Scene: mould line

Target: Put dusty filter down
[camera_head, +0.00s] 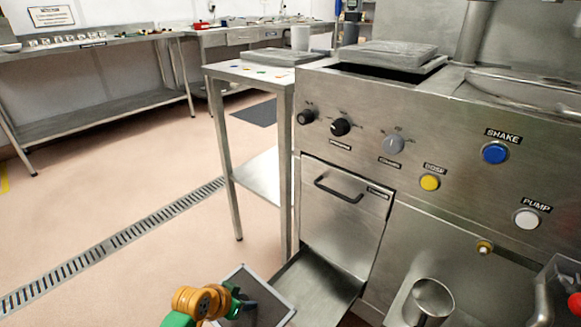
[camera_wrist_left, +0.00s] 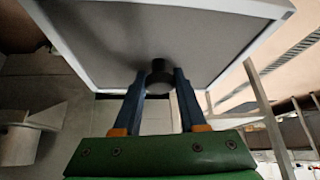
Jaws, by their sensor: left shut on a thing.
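The dusty filter (camera_head: 268,304) is a flat grey panel with a pale frame, low in the head view. In the left wrist view the filter (camera_wrist_left: 105,45) spans the top, tilted, with a short black knob (camera_wrist_left: 159,80) on its face. My left gripper (camera_head: 236,300) is shut on this knob, its two blue fingers on either side in the left wrist view (camera_wrist_left: 160,88). The filter is held in front of the steel machine, beside a low steel tray (camera_head: 325,292); I cannot tell whether they touch. My right gripper is not in view.
The machine's front (camera_head: 345,215) has a handled door, knobs and coloured buttons. A steel side table (camera_head: 262,72) stands left of it, with a low shelf (camera_head: 262,178). A steel cup (camera_head: 432,298) is at lower right. The floor (camera_head: 130,200) at left is clear, crossed by a drain grate (camera_head: 115,243).

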